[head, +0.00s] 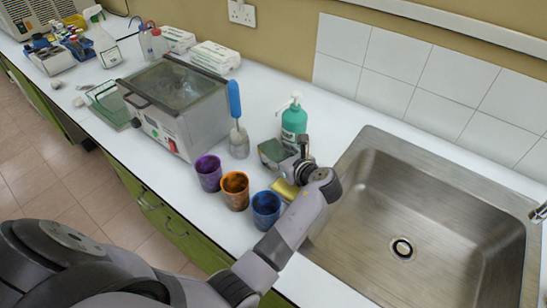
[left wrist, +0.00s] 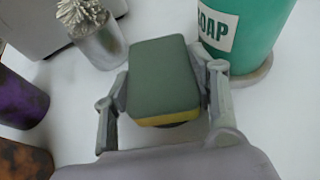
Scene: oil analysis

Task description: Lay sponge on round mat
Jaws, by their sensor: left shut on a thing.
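The sponge (left wrist: 163,75) has a dark green top and a yellow lower edge. In the left wrist view it is between the two fingers of my left gripper (left wrist: 163,92), which is shut on it. In the head view the sponge (head: 271,151) shows at the tip of my left gripper (head: 283,160), in front of the green soap bottle. A dark patch shows just under the sponge in the wrist view; I cannot tell whether it is shadow or a mat. I cannot make out the round mat for certain. My right gripper is not in view.
The soap bottle (head: 294,125) stands close behind the sponge. Purple (head: 208,172), orange (head: 235,190) and blue (head: 266,208) cups stand left of my arm. A brush stands in a metal holder (head: 239,144). The sink (head: 440,210) is right. An unclear yellow thing (head: 285,189) lies beside my wrist.

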